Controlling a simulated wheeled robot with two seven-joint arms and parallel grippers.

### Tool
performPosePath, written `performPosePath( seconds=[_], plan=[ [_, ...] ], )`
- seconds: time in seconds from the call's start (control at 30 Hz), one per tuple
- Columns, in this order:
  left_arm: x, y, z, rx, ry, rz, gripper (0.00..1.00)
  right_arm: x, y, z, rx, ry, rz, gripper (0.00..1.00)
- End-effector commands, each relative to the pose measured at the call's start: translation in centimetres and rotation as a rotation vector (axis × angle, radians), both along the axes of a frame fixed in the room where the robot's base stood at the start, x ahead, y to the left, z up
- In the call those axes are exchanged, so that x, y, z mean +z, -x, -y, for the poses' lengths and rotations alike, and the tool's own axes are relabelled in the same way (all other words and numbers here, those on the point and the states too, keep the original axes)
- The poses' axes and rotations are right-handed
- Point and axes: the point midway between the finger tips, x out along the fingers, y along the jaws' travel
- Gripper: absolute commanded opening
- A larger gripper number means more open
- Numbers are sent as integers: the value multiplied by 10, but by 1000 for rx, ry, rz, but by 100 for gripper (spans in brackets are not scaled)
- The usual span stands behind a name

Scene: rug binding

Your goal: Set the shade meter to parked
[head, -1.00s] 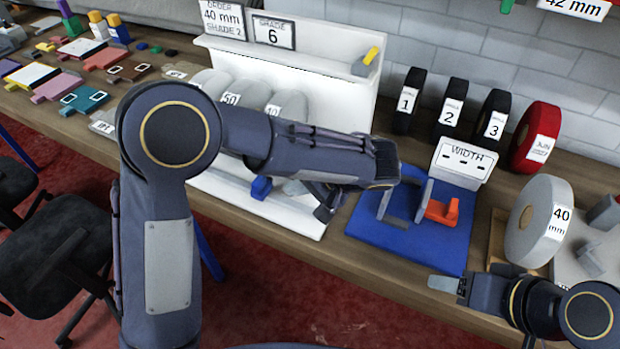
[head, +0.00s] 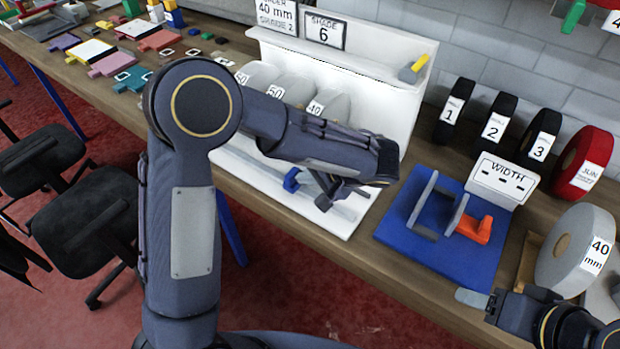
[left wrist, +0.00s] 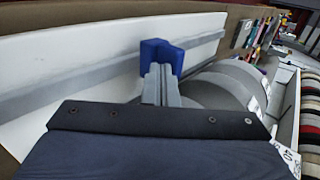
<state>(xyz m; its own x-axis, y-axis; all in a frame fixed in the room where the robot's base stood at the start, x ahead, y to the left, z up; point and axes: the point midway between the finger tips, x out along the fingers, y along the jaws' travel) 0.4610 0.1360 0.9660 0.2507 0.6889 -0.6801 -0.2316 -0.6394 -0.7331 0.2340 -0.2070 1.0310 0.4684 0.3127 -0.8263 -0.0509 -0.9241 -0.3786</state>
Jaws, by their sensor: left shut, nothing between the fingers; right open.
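A blue block (head: 292,180) sits on a grey rail (head: 340,211) along the white base of a shelved stand (head: 385,100). A card reading SHADE 6 (head: 324,31) stands on the stand's top. I cannot tell for sure which part is the shade meter. My left gripper (head: 311,183) is shut and empty, just right of the blue block. In the left wrist view its fingertips (left wrist: 160,82) meet or nearly meet the block (left wrist: 161,55); contact is unclear. My right gripper (head: 473,298) is open and empty by the table's front edge.
Grey rolls (head: 290,90) stand behind the rail, partly hidden by my left arm. A blue WIDTH jig (head: 405,235) with an orange slider (head: 475,229) lies to the right. A yellow-handled tool (head: 414,68) rests on the shelf. Chairs (head: 95,220) stand in front.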

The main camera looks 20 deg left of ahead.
Motion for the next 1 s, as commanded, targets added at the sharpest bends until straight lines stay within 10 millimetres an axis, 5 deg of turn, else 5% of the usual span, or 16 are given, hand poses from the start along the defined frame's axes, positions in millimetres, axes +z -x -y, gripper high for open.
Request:
performPosePath(
  seconds=[0.27, 0.7, 1.0],
  plan=[
    [-4, -21, -60, 8, 0, 5, 0, -22, 0, 0, 0, 0, 0, 58],
    [-2, -69, -194, 6, -2, 2, 0, -48, 0, 0, 0, 0, 0, 58],
    [-1, -90, -249, 3, -1, 0, 0, -52, 0, 0, 0, 0, 0, 58]
  ],
)
